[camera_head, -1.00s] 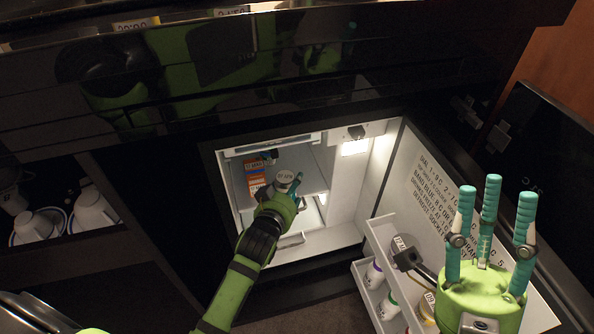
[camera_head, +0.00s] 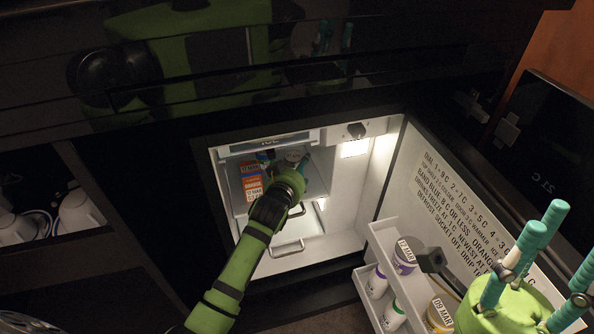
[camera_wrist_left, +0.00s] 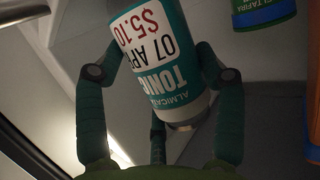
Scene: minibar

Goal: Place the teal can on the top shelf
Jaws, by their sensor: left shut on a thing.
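The teal can (camera_wrist_left: 185,75) with a white "TONIC" label is between the fingers of my left gripper (camera_wrist_left: 158,60) in the left wrist view. The gripper is shut on it and the can is tilted in that view. In the head view my left gripper (camera_head: 297,172) reaches into the open minibar, over the top shelf (camera_head: 318,178). The can is mostly hidden there behind the hand, and I cannot tell whether it touches the shelf. My right gripper (camera_head: 545,262) is at the lower right, its fingers spread and empty, partly cut off by the frame.
Orange boxes (camera_head: 251,185) stand at the left on the shelf. Another can (camera_wrist_left: 262,10), green and blue, shows in the wrist view. The open door (camera_head: 445,195) has racks with several bottles (camera_head: 392,316). Cups (camera_head: 82,212) stand in the cabinet at left.

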